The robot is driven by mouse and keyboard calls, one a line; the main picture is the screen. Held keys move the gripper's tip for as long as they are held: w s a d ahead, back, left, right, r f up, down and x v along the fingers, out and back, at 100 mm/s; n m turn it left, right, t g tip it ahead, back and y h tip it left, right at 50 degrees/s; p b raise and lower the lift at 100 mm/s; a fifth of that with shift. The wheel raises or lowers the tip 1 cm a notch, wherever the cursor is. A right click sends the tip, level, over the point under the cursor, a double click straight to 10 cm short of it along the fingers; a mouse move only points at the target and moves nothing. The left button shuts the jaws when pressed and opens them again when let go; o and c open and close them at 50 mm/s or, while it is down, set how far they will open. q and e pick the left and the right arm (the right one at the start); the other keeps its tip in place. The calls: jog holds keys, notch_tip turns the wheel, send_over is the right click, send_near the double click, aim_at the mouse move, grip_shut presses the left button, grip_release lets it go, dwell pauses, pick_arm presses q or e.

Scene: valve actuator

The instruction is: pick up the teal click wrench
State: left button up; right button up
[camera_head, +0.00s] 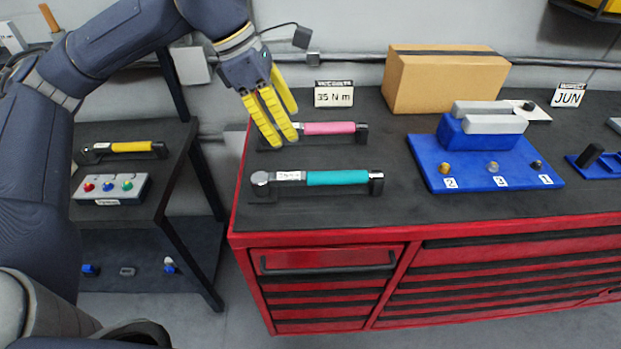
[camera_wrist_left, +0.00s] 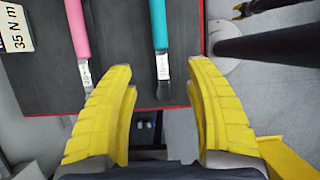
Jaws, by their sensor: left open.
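The teal click wrench (camera_head: 337,178) lies across its dark holders near the front left of the red cabinet's top. It also shows in the left wrist view (camera_wrist_left: 160,35), upper middle, with its metal head toward me. A pink-handled wrench (camera_head: 329,128) lies behind it, and in the left wrist view (camera_wrist_left: 78,30) it is to the left. My left gripper (camera_head: 283,142) has yellow fingers, is open and empty, and hangs above the left end of the pink wrench, apart from the teal one. In the left wrist view its fingers (camera_wrist_left: 165,85) are spread wide. My right gripper is not in view.
A sign reading 35 N m (camera_head: 334,94) stands behind the wrenches. A cardboard box (camera_head: 445,80) and a blue fixture (camera_head: 480,165) are to the right. A yellow-handled wrench (camera_head: 131,147) and a button box (camera_head: 108,187) sit on the left shelf.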

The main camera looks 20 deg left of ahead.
aim_at(315, 174)
pick_arm(q)
jog(key=x, duration=1.6)
jog(key=shift+d+f, duration=0.15)
jog(key=shift+f, duration=0.15)
jog(key=shift+c, duration=0.5)
grip_shut()
